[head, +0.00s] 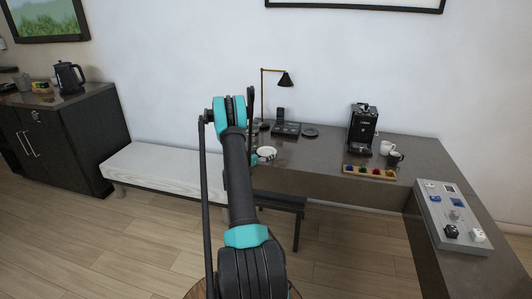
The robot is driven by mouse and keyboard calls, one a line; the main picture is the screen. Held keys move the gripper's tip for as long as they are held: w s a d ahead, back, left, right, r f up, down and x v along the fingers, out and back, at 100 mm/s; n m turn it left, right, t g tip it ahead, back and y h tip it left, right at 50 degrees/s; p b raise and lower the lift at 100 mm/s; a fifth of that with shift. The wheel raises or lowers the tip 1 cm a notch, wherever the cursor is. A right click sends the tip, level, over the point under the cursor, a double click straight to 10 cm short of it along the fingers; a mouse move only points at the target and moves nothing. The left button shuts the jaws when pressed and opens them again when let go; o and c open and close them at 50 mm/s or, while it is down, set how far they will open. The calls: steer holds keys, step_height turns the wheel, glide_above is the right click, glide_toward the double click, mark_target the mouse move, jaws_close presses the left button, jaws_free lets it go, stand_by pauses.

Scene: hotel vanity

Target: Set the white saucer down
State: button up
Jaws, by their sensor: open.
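The white saucer (266,152) rests on the left end of the dark desk (320,158), near its front edge. It looks flat and is small in the head view. My gripper (257,157) is at the saucer's left side, low over the desk. It is mostly hidden behind my own arm, with only a small teal and dark part showing. It is open. Whether its fingers still touch the saucer cannot be made out.
A desk lamp (285,79) and a phone (284,127) stand behind the saucer. A coffee machine (362,128), white mug (386,147), dark mug (396,157) and wooden tray (348,174) are to the right. A bench (165,170) stands left. The mid-desk is clear.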

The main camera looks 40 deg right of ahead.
steer(key=v, duration=0.9)
steer(key=shift+s+a, duration=0.15)
steer(key=shift+a, duration=0.15)
steer(key=s+a+r+n+y, duration=0.3)
steer(key=s+a+r, duration=0.25)
steer(key=a, duration=0.35)
steer(key=s+a+r+n+y, duration=0.35)
steer(key=s+a+r, duration=0.2)
steer(key=a, duration=0.25)
steer(key=s+a+f+n+y, duration=0.2)
steer(key=s+a+n+y, duration=0.6)
steer(key=s+a, duration=1.4)
steer(key=s+y, duration=0.1)
steer(key=s, duration=0.2)
steer(key=shift+s+a+f+g, duration=0.3)
steer(key=shift+s+a+g, duration=0.1)
steer(key=shift+c, duration=0.2)
